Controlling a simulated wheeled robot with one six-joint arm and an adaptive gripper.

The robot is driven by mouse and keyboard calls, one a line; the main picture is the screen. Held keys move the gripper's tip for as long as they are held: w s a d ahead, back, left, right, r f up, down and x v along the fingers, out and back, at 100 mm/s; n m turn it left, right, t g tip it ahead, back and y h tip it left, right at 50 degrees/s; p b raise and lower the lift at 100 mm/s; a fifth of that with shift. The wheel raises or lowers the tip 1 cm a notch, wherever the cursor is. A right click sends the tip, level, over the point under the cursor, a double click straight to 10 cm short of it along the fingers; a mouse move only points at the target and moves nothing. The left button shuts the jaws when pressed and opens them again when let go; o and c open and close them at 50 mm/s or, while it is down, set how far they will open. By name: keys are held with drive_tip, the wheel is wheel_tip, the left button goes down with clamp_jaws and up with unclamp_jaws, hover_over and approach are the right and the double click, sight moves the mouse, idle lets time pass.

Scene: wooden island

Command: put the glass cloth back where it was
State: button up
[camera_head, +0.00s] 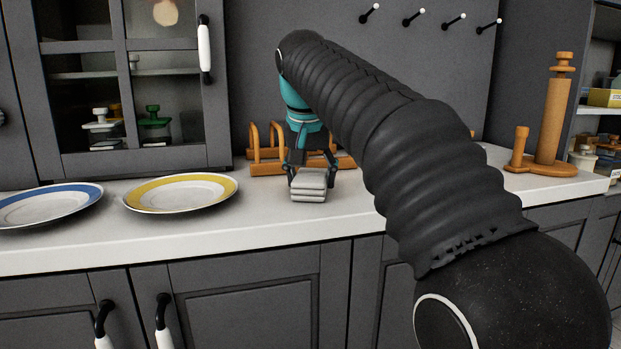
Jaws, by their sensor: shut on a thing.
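The glass cloth (309,186) is a small folded pale grey stack of layers near the front of the white counter, in the middle of the view. My gripper (309,174) reaches down from above with a finger on either side of the cloth and is shut on it. The cloth is at or just above the counter top; I cannot tell if it touches. A wooden rack (267,160) stands right behind my gripper, partly hidden by it.
A yellow-rimmed plate (180,192) and a blue-rimmed plate (48,204) lie on the counter (240,222) to the left. A wooden towel holder (552,125) stands at the right. Several hooks (413,17) line the wall. A glass-door cabinet (140,160) stands behind the plates.

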drive_tip(key=o, duration=1)
drive_tip(key=shift+f, duration=0.1)
drive_tip(key=p+v, duration=0.3)
drive_tip(key=v, duration=0.9)
drive_tip(key=s+d+f, duration=0.5)
drive_tip(key=s+f, duration=0.3)
drive_tip(key=f, duration=0.2)
drive_tip(key=s+d+f+n, duration=0.1)
drive_tip(key=s+d+f, duration=0.5)
drive_tip(key=f, duration=0.5)
drive_tip(key=s+d+f+t, duration=0.1)
drive_tip(key=s+d+f, duration=0.5)
drive_tip(key=s+f, duration=0.4)
drive_tip(key=shift+s+f+y, duration=0.15)
drive_tip(key=shift+f+y, duration=0.15)
drive_tip(key=shift+f, duration=0.35)
